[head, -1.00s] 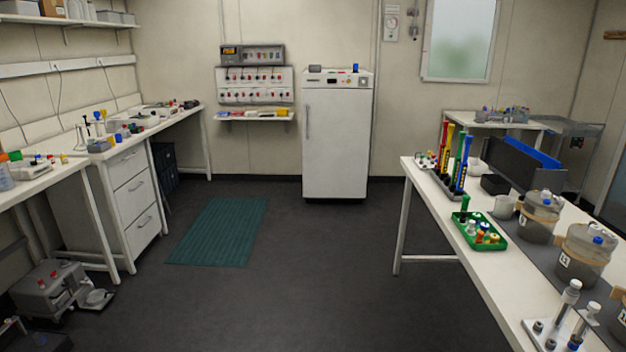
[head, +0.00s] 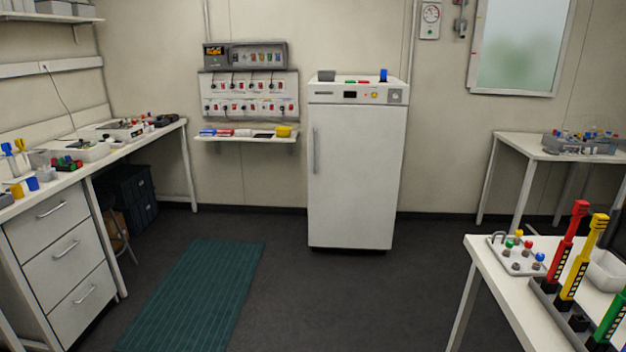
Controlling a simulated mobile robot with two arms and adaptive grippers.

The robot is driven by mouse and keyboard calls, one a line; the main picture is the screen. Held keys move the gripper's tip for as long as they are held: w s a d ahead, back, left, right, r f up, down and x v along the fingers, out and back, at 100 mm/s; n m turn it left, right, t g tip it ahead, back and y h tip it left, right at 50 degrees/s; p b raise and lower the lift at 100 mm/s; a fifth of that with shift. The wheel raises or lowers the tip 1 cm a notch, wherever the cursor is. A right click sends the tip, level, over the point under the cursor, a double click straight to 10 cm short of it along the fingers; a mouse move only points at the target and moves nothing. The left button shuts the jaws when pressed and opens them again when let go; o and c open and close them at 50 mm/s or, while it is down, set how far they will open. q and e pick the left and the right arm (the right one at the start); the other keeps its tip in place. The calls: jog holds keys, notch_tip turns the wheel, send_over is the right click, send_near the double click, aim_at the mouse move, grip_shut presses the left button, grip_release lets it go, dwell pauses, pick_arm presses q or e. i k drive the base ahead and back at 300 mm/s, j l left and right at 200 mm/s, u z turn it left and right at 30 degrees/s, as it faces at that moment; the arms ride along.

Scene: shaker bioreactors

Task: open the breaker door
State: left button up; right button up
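A grey breaker box (head: 245,55) is mounted on the back wall, left of the white cabinet. It has a display at its left end and a row of small coloured switches behind its front. Whether a door covers the switches is too small to tell. Below it is a white panel (head: 250,96) with two rows of red-marked switches or sockets. Neither of my grippers shows in the head view.
A white cabinet (head: 352,170) with a shut door stands right of the panels. A small shelf (head: 245,138) juts out below them. A bench with drawers (head: 62,250) is at left, a white table (head: 490,262) at right. A green mat (head: 195,300) lies on open floor.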

aim_at(229, 46)
jog(key=i+j+u, duration=0.2)
jog(key=i, duration=0.5)
jog(key=i+l+u, duration=0.2)
jog(key=i, duration=0.45)
jog(key=i+u, duration=0.15)
jog(key=i, duration=0.55)
jog(key=i+l+u, duration=0.2)
jog(key=i, duration=0.5)
jog(key=i+j, duration=0.1)
jog(key=i, duration=1.15)
jog(key=i+j, duration=0.15)
jog(key=i, duration=1.05)
